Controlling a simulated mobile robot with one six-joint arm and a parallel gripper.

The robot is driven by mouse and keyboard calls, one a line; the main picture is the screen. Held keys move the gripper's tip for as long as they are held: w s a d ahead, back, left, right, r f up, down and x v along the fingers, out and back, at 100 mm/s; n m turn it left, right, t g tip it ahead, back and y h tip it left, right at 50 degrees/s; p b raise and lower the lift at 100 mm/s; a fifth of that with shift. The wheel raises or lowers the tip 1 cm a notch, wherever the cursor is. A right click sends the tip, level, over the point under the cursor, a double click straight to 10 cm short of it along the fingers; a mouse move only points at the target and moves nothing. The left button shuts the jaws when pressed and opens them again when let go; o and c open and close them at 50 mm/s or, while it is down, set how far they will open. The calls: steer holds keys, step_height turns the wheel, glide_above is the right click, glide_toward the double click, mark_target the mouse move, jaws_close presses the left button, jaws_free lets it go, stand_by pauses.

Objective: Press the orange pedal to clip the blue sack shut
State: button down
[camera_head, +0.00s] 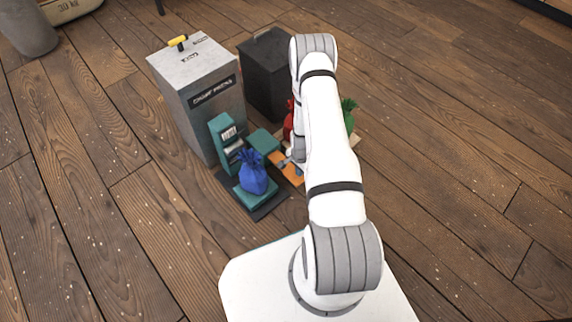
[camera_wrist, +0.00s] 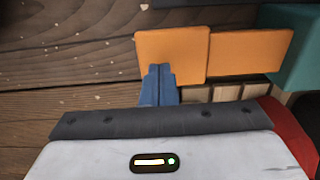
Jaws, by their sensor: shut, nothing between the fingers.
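The blue sack (camera_head: 253,175) stands upright on the teal base of a small clip machine (camera_head: 227,145) in the head view, its gathered neck beside the machine's upright. The orange pedal (camera_head: 287,169) sits to the right of the sack, partly hidden by my arm. In the wrist view the pedal shows as a broad orange plate (camera_wrist: 172,50) joined to a narrower orange part (camera_wrist: 250,50). My gripper (camera_wrist: 160,68) is shut and empty, its blue fingertips overlapping the plate's lower edge in the picture. I cannot tell whether they touch it.
A grey cabinet (camera_head: 205,100) with a yellow handle and a dark bin (camera_head: 268,75) stand behind the machine. A red sack (camera_head: 288,122) and a green sack (camera_head: 348,112) are partly hidden by my arm. Open wooden floor lies left and right.

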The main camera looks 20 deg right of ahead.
steer(key=shift+f+b, duration=1.1)
steer(key=shift+f, duration=0.4)
steer(key=shift+f+b, duration=0.85)
steer(key=shift+f, duration=0.15)
step_height(320, 180, up, 9)
steer(key=p, duration=0.6)
steer(key=shift+r, duration=0.1)
